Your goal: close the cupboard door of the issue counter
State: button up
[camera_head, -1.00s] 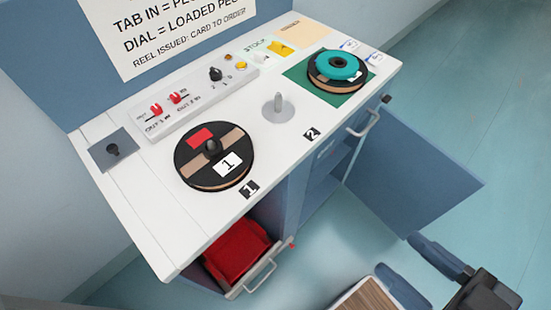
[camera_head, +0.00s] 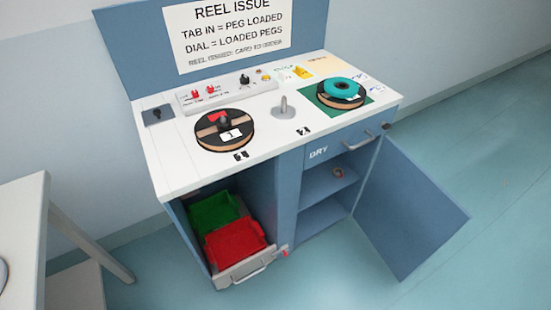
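The issue counter (camera_head: 180,178) stands ahead with a white top and blue body. Its cupboard door (camera_head: 408,208) is a blue panel, hinged at the counter's right side and swung wide open toward the right front. The cupboard (camera_head: 322,212) behind it shows a shelf with a small round item (camera_head: 338,172) on it. Above the opening is a drawer front marked DRY (camera_head: 319,153) with a metal handle. My gripper is not in view.
On the left, a low bay holds a green bin (camera_head: 214,211) and a red bin (camera_head: 236,243) on a pulled-out tray with a handle (camera_head: 250,275). A white table (camera_head: 25,215) stands at far left. Floor in front and to the right is clear.

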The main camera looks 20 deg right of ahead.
aim_at(405, 215)
jog(key=i+l+z, duration=0.15)
jog(key=l, duration=0.2)
jog(key=l+z, duration=0.2)
jog(key=l, duration=0.2)
jog(key=i+l+z, duration=0.15)
jog(key=l, duration=0.15)
jog(key=i+l+z, duration=0.2)
jog(key=l, duration=0.15)
jog(key=k, duration=0.05)
